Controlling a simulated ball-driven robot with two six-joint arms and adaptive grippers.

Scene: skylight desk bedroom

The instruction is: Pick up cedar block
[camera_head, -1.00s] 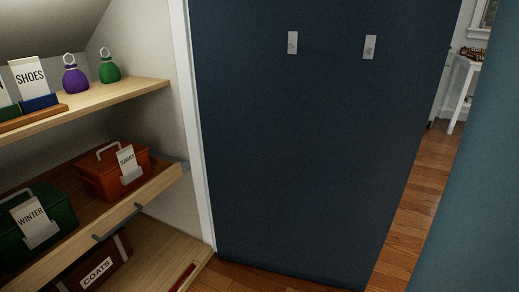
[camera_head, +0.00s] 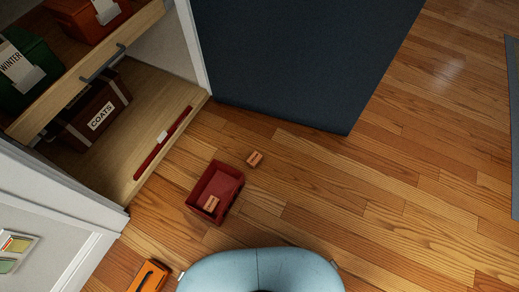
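Two small reddish-brown blocks show in the head view. One block (camera_head: 255,159) lies on the wooden floor just beyond the upper right of a red box. The other block (camera_head: 211,203) lies inside the open red box (camera_head: 231,207). Which of them is the cedar block I cannot tell for sure; both look alike, with faint markings too small to read. Neither of my grippers is in view.
A shelf unit at the left holds a brown COATS case (camera_head: 92,116), a green WINTER box (camera_head: 30,72) and an orange-red box (camera_head: 88,14). A dark blue panel (camera_head: 300,60) stands behind. An orange object (camera_head: 149,277) lies at the lower left. Floor (camera_head: 400,190) at right is clear.

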